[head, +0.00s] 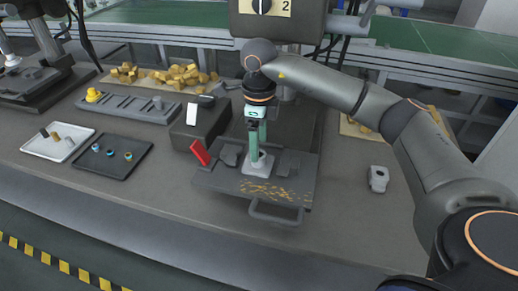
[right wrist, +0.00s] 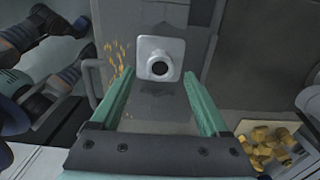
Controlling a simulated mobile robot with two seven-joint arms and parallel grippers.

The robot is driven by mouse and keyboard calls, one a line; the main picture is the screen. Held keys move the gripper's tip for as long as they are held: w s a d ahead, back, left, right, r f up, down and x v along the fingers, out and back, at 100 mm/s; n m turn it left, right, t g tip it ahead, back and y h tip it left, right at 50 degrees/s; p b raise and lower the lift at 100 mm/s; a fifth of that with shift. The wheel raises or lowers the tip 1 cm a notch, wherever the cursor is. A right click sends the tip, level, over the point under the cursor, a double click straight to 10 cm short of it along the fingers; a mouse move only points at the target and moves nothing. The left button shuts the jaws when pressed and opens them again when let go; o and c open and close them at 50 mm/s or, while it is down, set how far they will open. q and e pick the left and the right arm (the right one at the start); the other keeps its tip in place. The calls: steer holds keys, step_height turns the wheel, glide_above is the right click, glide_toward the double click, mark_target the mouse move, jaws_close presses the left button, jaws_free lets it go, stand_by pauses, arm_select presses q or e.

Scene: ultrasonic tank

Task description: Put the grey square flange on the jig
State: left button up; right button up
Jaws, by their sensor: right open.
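The grey square flange (head: 262,167) lies flat on the dark jig plate (head: 226,183), near its middle, with its round, holed hub facing up. It also shows in the right wrist view (right wrist: 160,58), beyond and between my fingertips. My right gripper (head: 256,152) points down directly over the flange, its green fingers partly hiding the hub in the head view. In the right wrist view the gripper (right wrist: 167,90) is open, with the fingers apart and nothing clamped between them. Whether a finger touches the hub is unclear. My left gripper is not in view.
A white tray (head: 37,149), a black tray (head: 110,172) and a long grey rack (head: 130,109) lie further left. A small grey device (head: 378,179) lies right. The bench front is clear.

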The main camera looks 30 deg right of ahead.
step_height(320, 180, up, 9)
steer(key=shift+r, duration=0.2)
stand_by(1.3)
